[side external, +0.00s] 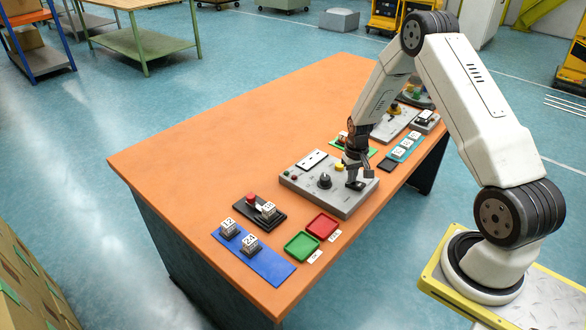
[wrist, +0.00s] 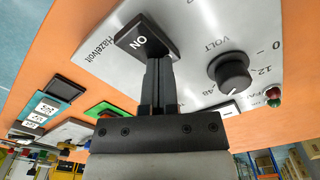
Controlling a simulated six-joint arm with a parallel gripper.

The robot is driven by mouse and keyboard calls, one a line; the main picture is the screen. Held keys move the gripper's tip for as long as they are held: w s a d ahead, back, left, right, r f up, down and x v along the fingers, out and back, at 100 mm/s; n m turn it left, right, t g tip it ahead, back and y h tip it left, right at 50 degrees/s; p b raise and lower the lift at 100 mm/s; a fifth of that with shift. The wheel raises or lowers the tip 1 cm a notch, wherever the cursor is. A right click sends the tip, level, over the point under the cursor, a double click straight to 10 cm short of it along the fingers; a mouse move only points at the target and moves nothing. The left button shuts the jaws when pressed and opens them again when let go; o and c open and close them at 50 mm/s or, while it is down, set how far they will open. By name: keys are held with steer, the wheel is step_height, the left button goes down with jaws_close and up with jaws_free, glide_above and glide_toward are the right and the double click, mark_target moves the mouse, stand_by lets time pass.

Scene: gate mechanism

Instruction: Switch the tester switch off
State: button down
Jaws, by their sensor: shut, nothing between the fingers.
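The tester (side external: 338,203) is a grey panel on the orange table, and its face also fills the top of the wrist view (wrist: 215,30). Its switch is a black paddle (wrist: 148,38) marked ON, next to the name Hazelvolt. A round black VOLT knob (side external: 324,182) is left of the switch in the side view; it also shows in the wrist view (wrist: 230,72). My gripper (side external: 354,172) is shut and empty, right at the switch. In the wrist view its fingertips (wrist: 159,60) overlap the paddle's edge; I cannot tell whether they touch it.
A blue mat (side external: 265,262) with numbered blocks, a green tray (side external: 301,246) and a red tray (side external: 322,227) lie toward the near table end. Other panels (side external: 394,122) and a teal mat (side external: 406,147) with white blocks lie beyond my gripper. The table's left half is clear.

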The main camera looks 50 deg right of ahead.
steer(key=shift+r, duration=3.5)
steer(key=s+a+r+n+t, duration=0.1)
steer(key=a+r, duration=0.2)
steer(key=a, duration=0.3)
steer(key=s+a+r+n, duration=0.1)
steer(key=a+r+n, duration=0.1)
steer(key=a+r, duration=0.35)
steer(key=s+a+r+n+t, duration=0.1)
steer(key=s+a+r+n, duration=0.1)
steer(key=s+a, duration=0.7)
steer(key=a+n, duration=0.1)
steer(key=a, duration=0.3)
steer(key=shift+r+t, duration=0.15)
steer(key=shift+t, duration=0.15)
steer(key=shift+w, duration=0.1)
